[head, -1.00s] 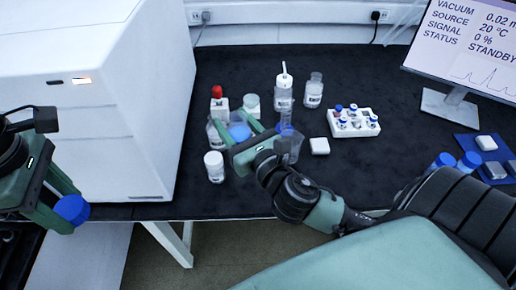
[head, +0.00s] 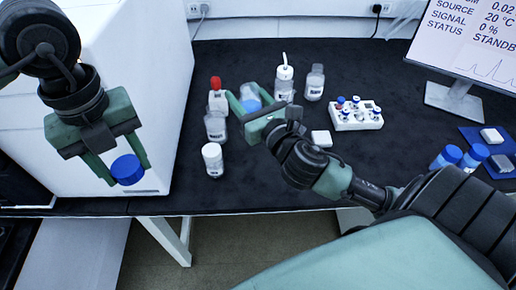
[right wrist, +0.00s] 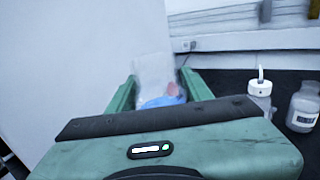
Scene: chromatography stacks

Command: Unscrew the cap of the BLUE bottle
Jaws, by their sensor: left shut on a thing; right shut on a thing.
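My left gripper (head: 127,172) is shut on a blue cap (head: 128,169), held in the air in front of the white instrument at left. My right gripper (head: 250,94) is shut on a clear bottle with blue in its lower part (head: 251,103), over the black bench. I see no cap on this bottle. In the right wrist view the bottle (right wrist: 160,101) is between the two fingers, its blue part low and its clear upper part faint. Whether its base touches the bench is hidden.
A red-capped bottle (head: 217,96), a clear jar (head: 216,127) and a white-capped vial (head: 212,160) stand left of my right gripper. A wash bottle (head: 284,88) and another bottle (head: 314,84) stand behind. A white vial rack (head: 357,118) is right. Two blue-capped bottles (head: 447,158) stand near the monitor.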

